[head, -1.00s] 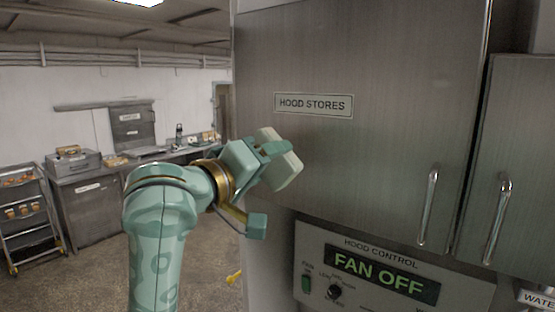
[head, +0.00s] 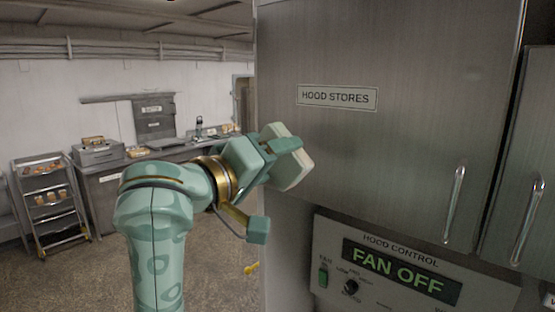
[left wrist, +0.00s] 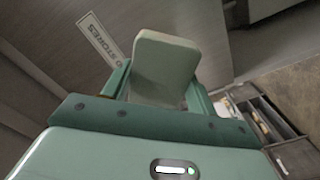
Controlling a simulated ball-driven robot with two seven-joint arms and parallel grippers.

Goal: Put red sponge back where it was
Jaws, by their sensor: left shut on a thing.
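My left gripper (head: 283,150) is raised in front of the hood stores cabinet (head: 410,110), near its left edge. It is shut on a pale, greenish-white block (head: 294,172). In the left wrist view the block (left wrist: 165,65) stands up between the two green fingers, with rounded corners. It looks pale, not red, so I cannot tell whether it is the sponge. No red sponge shows in either view. The cabinet door is shut, with a HOOD STORES label (head: 337,97) and a vertical handle (head: 454,204). My right gripper is not in view.
Under the cabinet is a hood control panel (head: 325,250) reading FAN OFF. A second door with a handle (head: 528,222) is at the right. At the back left are a counter (head: 115,195) and a rack (head: 50,205). Open floor lies between.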

